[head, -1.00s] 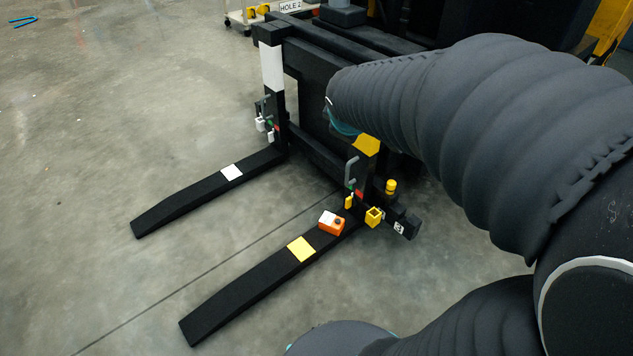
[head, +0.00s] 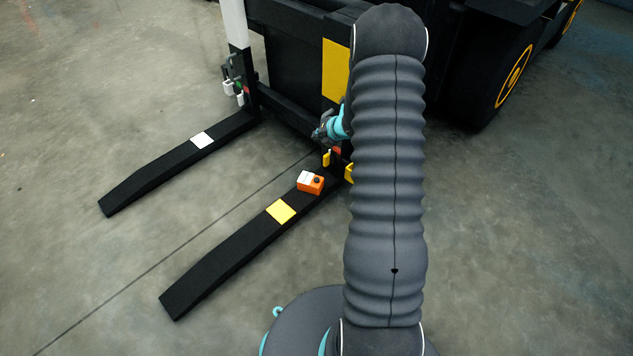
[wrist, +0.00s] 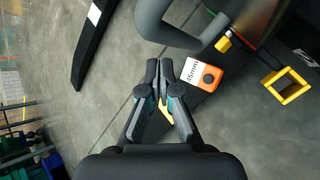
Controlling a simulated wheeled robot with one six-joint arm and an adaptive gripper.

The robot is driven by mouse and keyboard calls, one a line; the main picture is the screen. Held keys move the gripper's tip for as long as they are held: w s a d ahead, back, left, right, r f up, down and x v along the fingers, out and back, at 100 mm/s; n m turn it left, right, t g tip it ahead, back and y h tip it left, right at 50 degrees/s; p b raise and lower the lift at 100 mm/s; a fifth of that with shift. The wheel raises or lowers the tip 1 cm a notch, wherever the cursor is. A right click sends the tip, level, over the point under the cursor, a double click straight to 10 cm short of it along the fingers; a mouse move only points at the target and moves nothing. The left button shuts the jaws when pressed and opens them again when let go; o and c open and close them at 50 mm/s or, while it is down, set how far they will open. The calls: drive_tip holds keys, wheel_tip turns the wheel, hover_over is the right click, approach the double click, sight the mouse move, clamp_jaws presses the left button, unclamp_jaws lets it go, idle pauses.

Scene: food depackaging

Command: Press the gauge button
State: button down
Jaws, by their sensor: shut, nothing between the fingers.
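The gauge is a small orange box with a white label and a dark round button. In the head view the gauge (head: 311,183) lies on the near black fork, close to its heel. In the head view my gripper (head: 322,132) is small beside the mast, partly hidden by my arm.
A grey bent handle (wrist: 180,35) stands close to my fingertips in the wrist view. A yellow square holder (wrist: 288,86) and a yellow padlock-like piece (wrist: 223,44) are to the right. The near fork has a yellow patch (head: 281,211); the far fork (head: 160,171) lies left.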

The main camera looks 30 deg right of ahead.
sight(318, 180)
wheel_tip(318, 180, down, 8)
drive_tip(key=s+n+y, duration=0.1)
drive_tip(key=n+y, duration=0.1)
drive_tip(key=n, duration=0.1)
drive_tip(key=shift+s+a+g+b, duration=0.25)
drive_tip(key=shift+a+g+b, duration=0.05)
drive_tip(key=shift+a+b, duration=0.05)
drive_tip(key=shift+f+b, duration=2.25)
drive_tip(key=shift+f, duration=2)
drive_tip(key=shift+f, duration=0.15)
drive_tip(key=shift+f, duration=0.35)
drive_tip(key=shift+f, duration=0.35)
drive_tip(key=shift+r, duration=0.8)
